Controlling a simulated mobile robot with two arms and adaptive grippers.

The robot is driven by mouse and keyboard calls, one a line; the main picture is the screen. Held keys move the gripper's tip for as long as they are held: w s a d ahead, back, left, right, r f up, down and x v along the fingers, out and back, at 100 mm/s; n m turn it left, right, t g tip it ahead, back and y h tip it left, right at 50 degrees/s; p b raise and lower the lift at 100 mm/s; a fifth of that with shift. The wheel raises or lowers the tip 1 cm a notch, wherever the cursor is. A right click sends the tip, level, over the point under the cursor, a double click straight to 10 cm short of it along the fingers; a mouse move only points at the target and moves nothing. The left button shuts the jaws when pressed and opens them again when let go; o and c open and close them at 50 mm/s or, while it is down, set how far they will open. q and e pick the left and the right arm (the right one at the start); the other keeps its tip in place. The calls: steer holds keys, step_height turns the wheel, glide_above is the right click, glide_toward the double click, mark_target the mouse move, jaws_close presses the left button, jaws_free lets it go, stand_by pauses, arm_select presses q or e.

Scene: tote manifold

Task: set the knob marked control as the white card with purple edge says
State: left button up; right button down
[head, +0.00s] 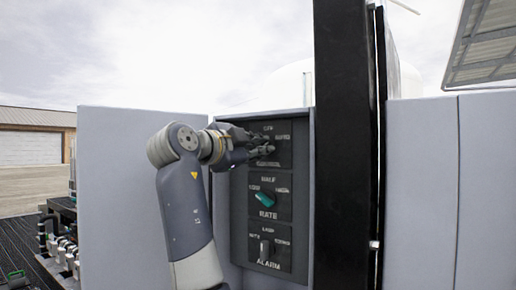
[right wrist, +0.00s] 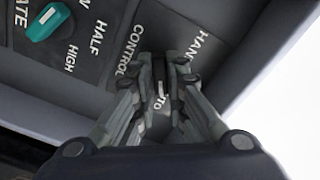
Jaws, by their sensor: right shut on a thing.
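The control knob sits at the top of a grey panel (head: 240,225), mostly hidden by my right gripper (head: 266,150). In the right wrist view my right gripper (right wrist: 165,70) is shut on the dark control knob (right wrist: 161,90), one finger on each side. A short white line shows between the fingers, on the side of the partly covered AUTO word. HAND reads at upper right and CONTROL at left. In the head view OFF is above the knob and AUTO at its right. The white card with purple edge is in neither view. My left gripper is not in view.
Below are the teal RATE knob (head: 265,199), also in the right wrist view (right wrist: 50,21), and the grey ALARM knob (head: 264,250). A black post (head: 343,150) stands just right of the panel. A pale cabinet side (head: 125,170) is at left, with pipe fittings (head: 62,245) beyond.

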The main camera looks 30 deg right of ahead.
steer(key=shift+f, duration=0.15)
steer(key=shift+m, duration=0.3)
steer(key=c, duration=1.6)
jaws_free()
steer(key=shift+a, duration=0.15)
steer(key=v, duration=1.1)
steer(key=shift+s+a, duration=0.2)
steer(key=shift+a, duration=0.15)
